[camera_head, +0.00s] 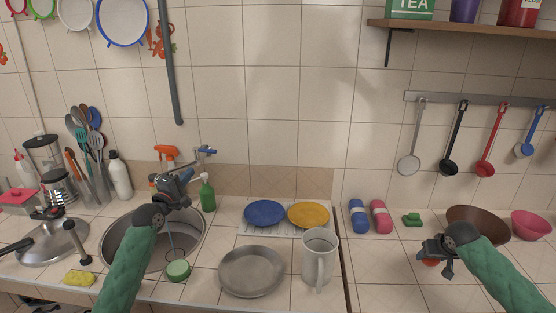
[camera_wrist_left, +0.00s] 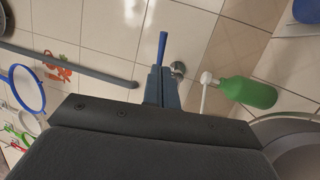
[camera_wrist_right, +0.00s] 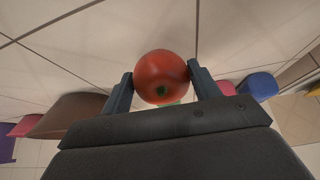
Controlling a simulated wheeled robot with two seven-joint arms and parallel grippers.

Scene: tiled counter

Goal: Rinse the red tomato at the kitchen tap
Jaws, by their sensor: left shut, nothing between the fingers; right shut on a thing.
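The red tomato (camera_wrist_right: 161,78) is held between the two fingers of my right gripper (camera_wrist_right: 161,88) in the right wrist view. In the head view the tomato (camera_head: 431,262) shows partly below my right gripper (camera_head: 437,258), low over the counter on the right. My left gripper (camera_head: 186,176) is shut and empty, above the back of the round metal sink (camera_head: 125,250). The tap's blue lever (camera_head: 207,151) is just beyond its fingertips. In the left wrist view the blue lever (camera_wrist_left: 162,48) lines up with the fingertips; I cannot tell whether they touch. The spout is mostly hidden.
A metal plate (camera_head: 252,272) and a mug (camera_head: 319,258) stand between my grippers. A brown bowl (camera_head: 478,222) is behind my right gripper. Counter left of that gripper is clear.

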